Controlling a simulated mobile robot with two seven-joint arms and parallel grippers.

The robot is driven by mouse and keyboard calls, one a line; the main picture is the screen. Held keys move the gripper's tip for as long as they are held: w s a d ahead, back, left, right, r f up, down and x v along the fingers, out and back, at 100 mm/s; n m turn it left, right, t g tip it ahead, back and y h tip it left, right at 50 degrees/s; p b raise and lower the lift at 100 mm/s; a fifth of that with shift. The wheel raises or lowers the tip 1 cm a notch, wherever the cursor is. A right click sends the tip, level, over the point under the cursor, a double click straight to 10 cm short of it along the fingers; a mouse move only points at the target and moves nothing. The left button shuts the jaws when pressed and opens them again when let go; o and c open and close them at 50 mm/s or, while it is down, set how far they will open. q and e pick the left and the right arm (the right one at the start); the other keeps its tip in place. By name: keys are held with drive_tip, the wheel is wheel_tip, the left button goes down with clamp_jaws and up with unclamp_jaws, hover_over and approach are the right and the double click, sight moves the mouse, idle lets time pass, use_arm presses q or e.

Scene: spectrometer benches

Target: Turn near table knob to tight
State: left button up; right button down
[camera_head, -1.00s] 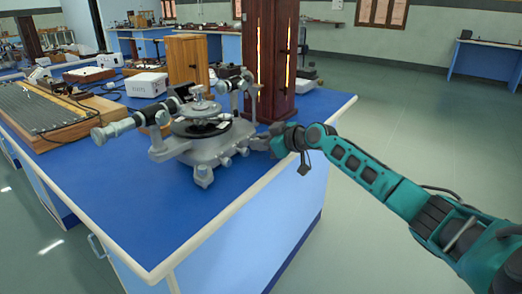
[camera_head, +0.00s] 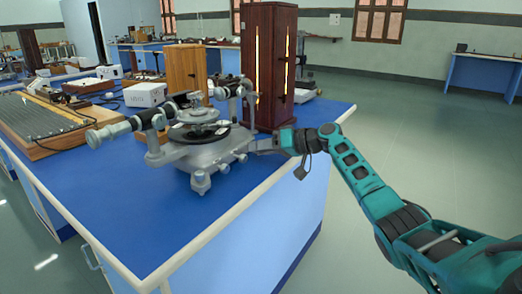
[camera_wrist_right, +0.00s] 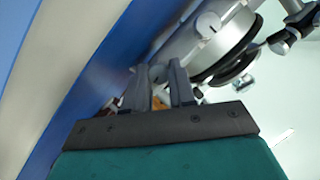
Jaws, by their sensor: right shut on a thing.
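The grey spectrometer (camera_head: 205,152) stands upright on the near blue-topped table (camera_head: 150,228). Small grey knobs (camera_head: 223,168) stick out low on its front right side. My right gripper (camera_head: 254,147) reaches in from the right at the height of the spectrometer's base, against its right side. In the right wrist view, the two dark fingers (camera_wrist_right: 161,84) stand close together beside the round silver and black body of the spectrometer (camera_wrist_right: 205,45). They are shut on a knob, which the fingers mostly hide. Its turn position cannot be seen. My left gripper is out of view.
A tall dark wooden cabinet (camera_head: 270,65) stands just behind my right gripper. A lighter wooden box (camera_head: 186,70), a white box (camera_head: 145,95) and a ribbed board (camera_head: 45,122) stand farther left. The table's front corner is clear, with open floor (camera_head: 440,130) to the right.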

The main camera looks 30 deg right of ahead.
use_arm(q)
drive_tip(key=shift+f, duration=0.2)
use_arm(e)
drive_tip(key=shift+f+m+y, duration=0.1)
drive_tip(key=shift+m+y, duration=0.3)
drive_tip(key=shift+m, duration=0.1)
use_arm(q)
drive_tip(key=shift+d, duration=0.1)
use_arm(e)
drive_tip(key=c, duration=1.2)
unclamp_jaws()
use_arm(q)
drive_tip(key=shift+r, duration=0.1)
use_arm(e)
drive_tip(key=shift+s+d, duration=0.1)
drive_tip(key=shift+s+d+r, duration=0.2)
use_arm(q)
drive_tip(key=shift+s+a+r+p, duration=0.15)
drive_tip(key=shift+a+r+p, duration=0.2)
drive_tip(key=shift+p, duration=0.5)
use_arm(e)
drive_tip(key=v, duration=1.2)
